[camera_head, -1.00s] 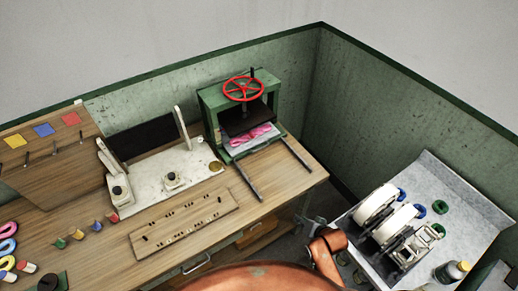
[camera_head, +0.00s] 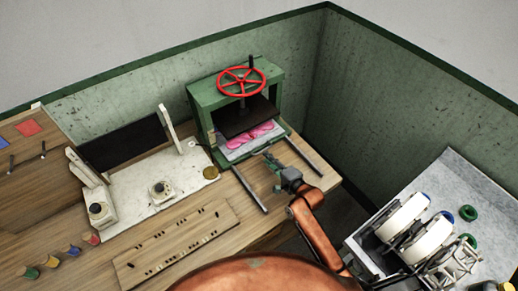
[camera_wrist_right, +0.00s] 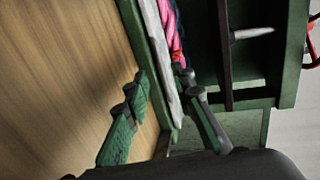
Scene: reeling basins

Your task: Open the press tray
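The press (camera_head: 197,97) is a green frame with a red handwheel (camera_head: 241,81) and a dark plate (camera_head: 247,119) raised above its tray. The press tray (camera_head: 231,158) has a green edge and holds a pale sheet with pink skeins (camera_head: 262,130); two dark rails extend in front of it. My right gripper (camera_head: 272,162) is at the tray's front edge, between the rails. In the right wrist view the fingers (camera_wrist_right: 168,98) are spread, with the tray's green edge (camera_wrist_right: 158,72) between them; contact cannot be told. My left gripper is out of view.
A white machine base (camera_head: 140,200) and a drilled wooden board (camera_head: 180,245) lie left of the press on the wooden bench. Walls stand close behind and right of the press. A grey side table (camera_head: 440,185) with white reels is at the right.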

